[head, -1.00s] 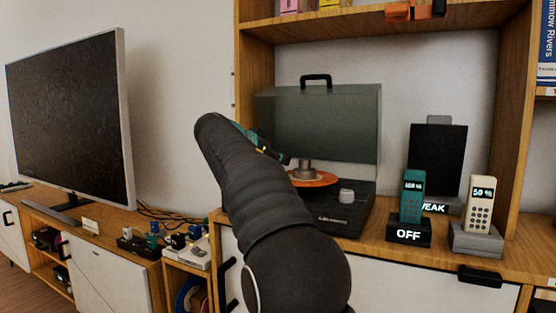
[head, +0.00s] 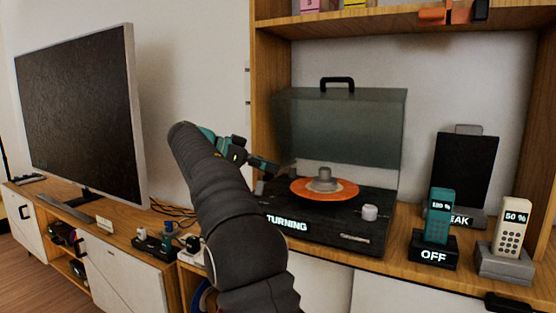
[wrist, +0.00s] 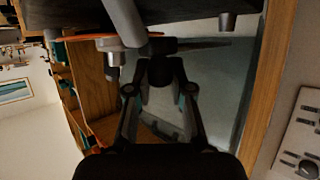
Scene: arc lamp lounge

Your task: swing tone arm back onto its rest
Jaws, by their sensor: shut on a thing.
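The record player (head: 330,225) stands in the shelf bay, with an orange record (head: 345,194) on its platter and a lit label reading "TURNING" on its front. My gripper (head: 266,166) is at the player's left side, beside the record. In the wrist view my gripper (wrist: 160,75) is shut at the dark end of the tone arm, whose pale grey tube (wrist: 122,18) runs up out of the picture. The record's orange edge (wrist: 95,38) shows to the left there. The tone arm's rest cannot be made out clearly in either view.
The raised tinted lid (head: 345,125) stands behind the platter. The wooden shelf side (head: 273,80) is close to my gripper. A teal handset (head: 439,215) and a cream handset (head: 513,225) stand to the right. A television (head: 80,115) is at the left.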

